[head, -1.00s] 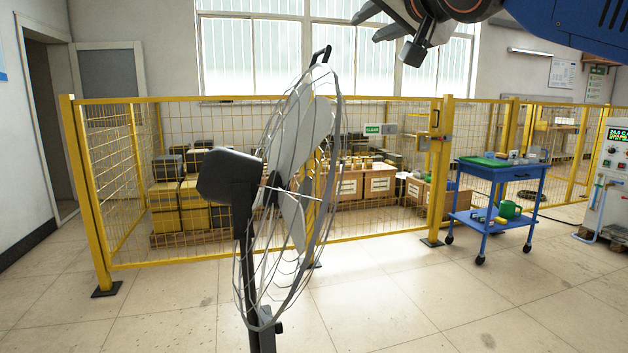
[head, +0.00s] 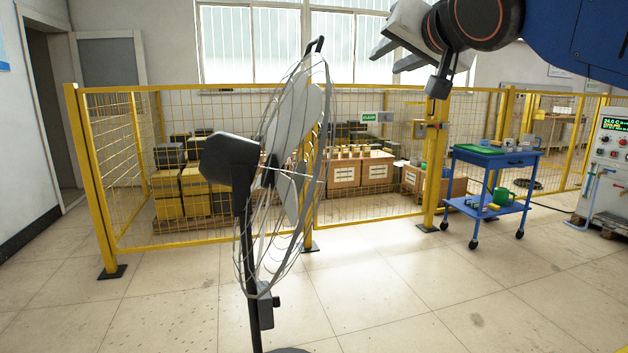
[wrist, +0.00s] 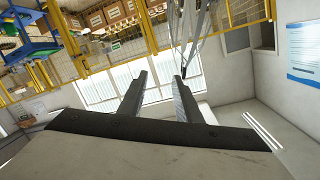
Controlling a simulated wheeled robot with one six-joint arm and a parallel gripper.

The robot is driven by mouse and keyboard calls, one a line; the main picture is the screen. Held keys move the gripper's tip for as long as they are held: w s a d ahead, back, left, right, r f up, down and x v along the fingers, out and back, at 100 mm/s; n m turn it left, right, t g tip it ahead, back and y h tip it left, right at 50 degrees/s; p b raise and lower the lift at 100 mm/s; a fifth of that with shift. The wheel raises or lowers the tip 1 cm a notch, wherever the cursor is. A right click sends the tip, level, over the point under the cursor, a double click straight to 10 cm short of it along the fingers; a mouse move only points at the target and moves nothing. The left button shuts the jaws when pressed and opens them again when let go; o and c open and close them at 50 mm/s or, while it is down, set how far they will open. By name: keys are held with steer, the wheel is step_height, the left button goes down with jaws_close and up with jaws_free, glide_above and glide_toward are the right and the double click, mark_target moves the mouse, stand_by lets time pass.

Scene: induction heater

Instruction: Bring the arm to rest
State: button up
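My arm (head: 575,40) reaches in from the upper right of the head view and is raised in the air. My gripper (head: 383,60) is at its left end, in front of the window and above the yellow fence. In the wrist view its two dark fingers (wrist: 161,78) stand apart with a clear gap and nothing between them. The gripper is open and empty and touches nothing that I can see.
A standing fan (head: 285,170) with a wire cage is close, left of the gripper. A yellow mesh fence (head: 370,220) runs behind it, with boxes beyond. A blue trolley (head: 490,160) and a control cabinet (head: 608,160) stand at the right. The floor between is clear.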

steer(key=s+d+f+n+g+h, duration=0.1)
steer(key=s+d+f+g+h, duration=0.3)
steer(key=f, duration=1)
steer(key=s+d+f+g+y, duration=0.1)
steer(key=s+d+f, duration=0.2)
steer(key=d+f, duration=0.7)
steer(key=s+f+g, duration=0.2)
steer(key=s+f, duration=0.3)
steer(key=f, duration=0.4)
steer(key=s+f+n+g, duration=0.1)
steer(key=s+f, duration=0.4)
steer(key=f, duration=0.5)
steer(key=s+f+g, duration=0.3)
steer(key=s+f, duration=0.2)
steer(key=f, duration=0.4)
steer(key=shift+s+d+f+n, duration=0.15)
steer(key=shift+s+d+n, duration=0.15)
steer(key=shift+d+n, duration=0.15)
